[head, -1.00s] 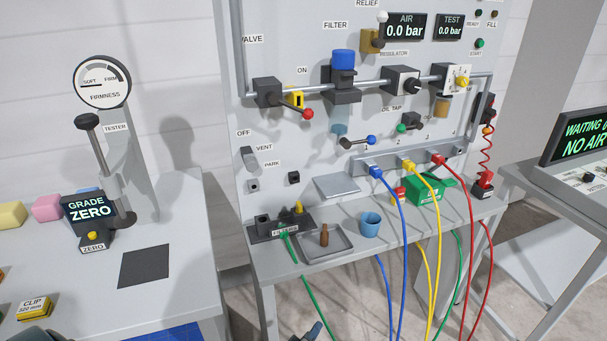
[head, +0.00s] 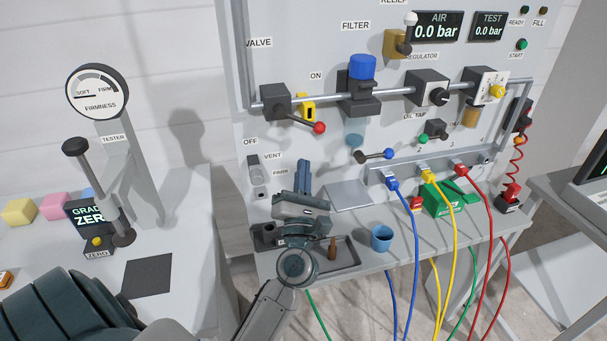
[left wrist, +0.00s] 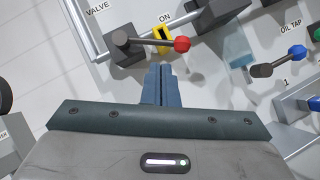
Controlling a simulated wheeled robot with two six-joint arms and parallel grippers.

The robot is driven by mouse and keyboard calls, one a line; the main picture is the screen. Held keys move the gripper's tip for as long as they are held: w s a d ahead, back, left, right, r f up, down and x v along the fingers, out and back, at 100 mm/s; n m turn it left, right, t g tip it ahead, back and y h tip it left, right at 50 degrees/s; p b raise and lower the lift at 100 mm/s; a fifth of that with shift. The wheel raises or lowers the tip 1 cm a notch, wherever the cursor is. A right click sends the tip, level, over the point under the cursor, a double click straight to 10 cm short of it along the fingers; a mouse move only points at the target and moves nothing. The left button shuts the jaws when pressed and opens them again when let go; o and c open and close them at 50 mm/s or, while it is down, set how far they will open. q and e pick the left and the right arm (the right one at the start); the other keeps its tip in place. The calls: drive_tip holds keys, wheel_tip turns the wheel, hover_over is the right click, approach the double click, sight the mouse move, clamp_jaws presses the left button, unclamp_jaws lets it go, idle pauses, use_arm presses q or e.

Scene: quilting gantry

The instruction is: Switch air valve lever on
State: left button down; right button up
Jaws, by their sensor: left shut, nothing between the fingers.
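The air valve (head: 275,101) is a dark block on the pipe at the panel's upper left, under the VALVE label. Its lever (head: 302,121) is a dark rod with a red ball end, pointing right and slightly down, below the ON label. In the left wrist view the red ball (left wrist: 182,44) lies just beyond and right of the fingertips. My left gripper (head: 304,172) is shut and empty, below the lever and apart from it, fingers pointing up. In the left wrist view its blue fingers (left wrist: 160,82) are together. My right gripper is not in view.
A yellow tag piece (head: 308,108) sits beside the valve. The filter (head: 361,72) with a blue cap stands to the right. A blue-knobbed lever (head: 375,156) is lower right. The AIR display (head: 437,27) reads 0.0 bar. A tray (head: 350,262) and blue cup (head: 381,238) are on the shelf.

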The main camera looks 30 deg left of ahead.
sight(306, 124)
use_arm(q)
drive_tip(key=p+x, duration=0.3)
drive_tip(key=x, duration=0.4)
drive_tip(key=shift+r, duration=0.1)
drive_tip(key=shift+p+x, duration=0.35)
drive_tip(key=shift+x, duration=0.4)
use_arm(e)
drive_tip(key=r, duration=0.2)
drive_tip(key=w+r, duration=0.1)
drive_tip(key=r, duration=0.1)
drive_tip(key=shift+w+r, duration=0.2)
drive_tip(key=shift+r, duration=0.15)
use_arm(q)
drive_tip(key=shift+w, duration=0.1)
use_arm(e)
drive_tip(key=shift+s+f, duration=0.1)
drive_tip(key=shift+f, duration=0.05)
